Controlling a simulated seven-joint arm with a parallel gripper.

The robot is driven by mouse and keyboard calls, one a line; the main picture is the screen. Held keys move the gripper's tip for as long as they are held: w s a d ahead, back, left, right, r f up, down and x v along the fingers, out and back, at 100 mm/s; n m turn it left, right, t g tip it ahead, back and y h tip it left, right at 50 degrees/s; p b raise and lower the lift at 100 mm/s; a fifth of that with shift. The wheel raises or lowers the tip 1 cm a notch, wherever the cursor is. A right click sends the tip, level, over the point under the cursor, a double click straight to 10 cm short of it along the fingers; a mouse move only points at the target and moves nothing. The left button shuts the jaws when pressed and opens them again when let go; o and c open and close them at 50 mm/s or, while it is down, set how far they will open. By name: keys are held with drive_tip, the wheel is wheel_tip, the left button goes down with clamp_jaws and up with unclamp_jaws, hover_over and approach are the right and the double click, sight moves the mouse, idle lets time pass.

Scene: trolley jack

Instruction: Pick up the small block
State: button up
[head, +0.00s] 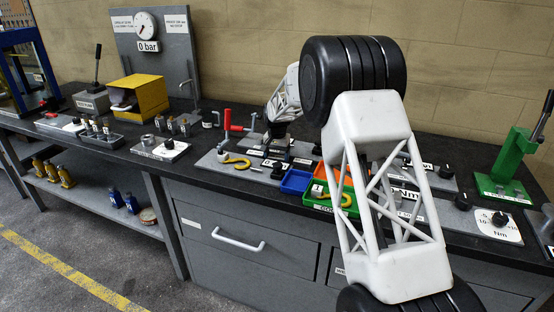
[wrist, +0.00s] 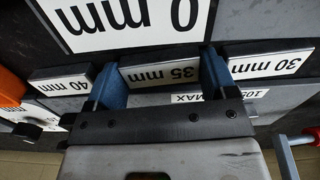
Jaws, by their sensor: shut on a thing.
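In the wrist view, a grey block labelled 35 mm (wrist: 160,73) lies between the two blue fingers of my gripper (wrist: 162,80). The gripper is shut on this block, one finger at each end. The block's underside is hidden, and I cannot tell whether it is clear of the surface. A block labelled 40 mm (wrist: 62,82) is just left of the fingers, and one labelled 30 mm (wrist: 268,64) is just right. In the head view, my gripper (head: 277,143) is low over the bench among small labelled parts, and the held block cannot be made out.
Blue (head: 295,181) and green (head: 328,203) bins stand right of the gripper in the head view. A green press (head: 515,155) stands at the far right.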

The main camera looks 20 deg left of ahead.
sight(277, 157)
drive_tip(key=shift+r, duration=0.1)
wheel_tip(277, 157, up, 10)
idle(0.7)
idle(0.7)
drive_tip(key=s+d+r, duration=0.1)
drive_tip(key=d+r, duration=0.1)
drive_tip(key=d, duration=2.6)
drive_tip(key=s+d+r+m, duration=0.1)
drive_tip(key=d+r, duration=0.2)
drive_tip(key=d, duration=2.5)
drive_tip(key=shift+s+r, duration=0.35)
drive_tip(key=shift+s, duration=0.05)
